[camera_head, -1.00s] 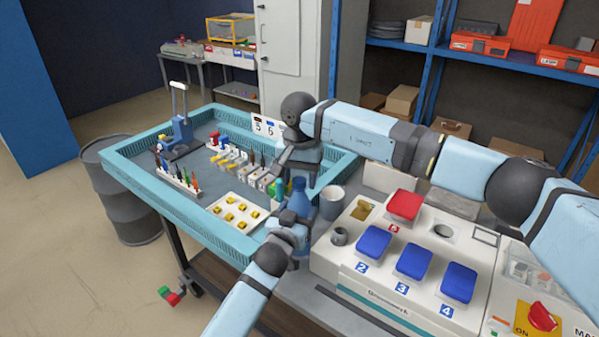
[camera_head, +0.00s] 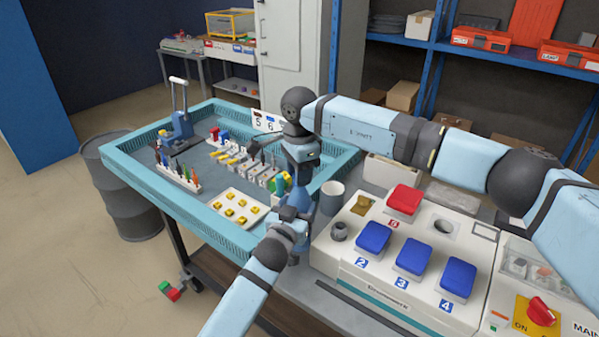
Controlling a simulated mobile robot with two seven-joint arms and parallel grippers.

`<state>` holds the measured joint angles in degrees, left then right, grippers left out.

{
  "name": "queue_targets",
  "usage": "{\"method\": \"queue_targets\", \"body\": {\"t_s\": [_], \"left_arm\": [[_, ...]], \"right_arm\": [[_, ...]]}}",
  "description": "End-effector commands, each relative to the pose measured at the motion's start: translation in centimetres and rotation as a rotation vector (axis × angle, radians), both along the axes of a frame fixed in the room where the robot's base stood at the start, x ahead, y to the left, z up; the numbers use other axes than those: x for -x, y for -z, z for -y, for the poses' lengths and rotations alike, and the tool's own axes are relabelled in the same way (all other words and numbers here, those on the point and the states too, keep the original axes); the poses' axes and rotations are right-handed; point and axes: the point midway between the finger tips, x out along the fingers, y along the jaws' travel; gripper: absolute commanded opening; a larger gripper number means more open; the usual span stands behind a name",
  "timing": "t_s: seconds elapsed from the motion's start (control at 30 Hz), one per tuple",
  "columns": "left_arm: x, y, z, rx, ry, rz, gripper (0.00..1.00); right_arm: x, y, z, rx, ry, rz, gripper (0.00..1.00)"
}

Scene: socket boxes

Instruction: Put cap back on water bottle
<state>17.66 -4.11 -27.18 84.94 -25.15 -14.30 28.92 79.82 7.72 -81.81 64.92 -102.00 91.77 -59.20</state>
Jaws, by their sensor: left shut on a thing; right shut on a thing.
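The blue water bottle (camera_head: 297,198) stands upright at the near right corner of the teal-rimmed tray table. My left gripper (camera_head: 294,214) is shut around the bottle's body from the front left. My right gripper (camera_head: 299,172) points down directly over the bottle top and is shut. The cap is hidden between the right gripper and the bottle, so I cannot tell whether it touches or sits on the neck.
A grey cup (camera_head: 331,197) stands just right of the bottle. A control console (camera_head: 350,262) with blue and red caps fills the right side. The teal tray (camera_head: 150,185) holds tools, a yellow-pieced plate (camera_head: 237,208) and small parts. A grey barrel (camera_head: 130,210) stands left.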

Motion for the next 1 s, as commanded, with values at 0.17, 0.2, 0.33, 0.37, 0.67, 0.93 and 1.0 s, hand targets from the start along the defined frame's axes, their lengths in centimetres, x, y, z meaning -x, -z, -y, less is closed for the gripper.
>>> {"method": "queue_targets", "body": {"t_s": [0.17, 0.2, 0.33, 0.37, 0.67, 0.93, 1.0], "left_arm": [[0.0, 0.01, 0.0, 0.0, 0.0, 0.0, 0.0], [0.0, 0.01, 0.0, 0.0, 0.0, 0.0, 0.0], [0.0, 0.02, 0.0, 0.0, 0.0, 0.0, 0.0], [0.0, 0.02, 0.0, 0.0, 0.0, 0.0, 0.0], [0.0, 0.02, 0.01, 0.0, 0.0, 0.0, 0.0], [0.0, 0.02, 0.01, 0.0, 0.0, 0.0, 0.0], [0.0, 0.02, 0.0, 0.0, 0.0, 0.0, 0.0]], "right_arm": [[0.0, 0.03, 0.0, 0.0, 0.404, 0.0, 0.04], [0.0, 0.04, 0.0, 0.0, 0.496, 0.0, 0.04], [-0.01, 0.05, 0.0, 0.0, 0.795, -0.001, 0.04], [-0.01, 0.06, 0.0, 0.0, 0.863, -0.001, 0.04], [-0.01, 0.1, 0.0, 0.0, 1.553, -0.001, 0.04], [-0.01, 0.12, 0.0, 0.0, 1.963, -0.001, 0.04], [-0.01, 0.12, 0.0, 0.0, 1.96, -0.001, 0.04]]}}
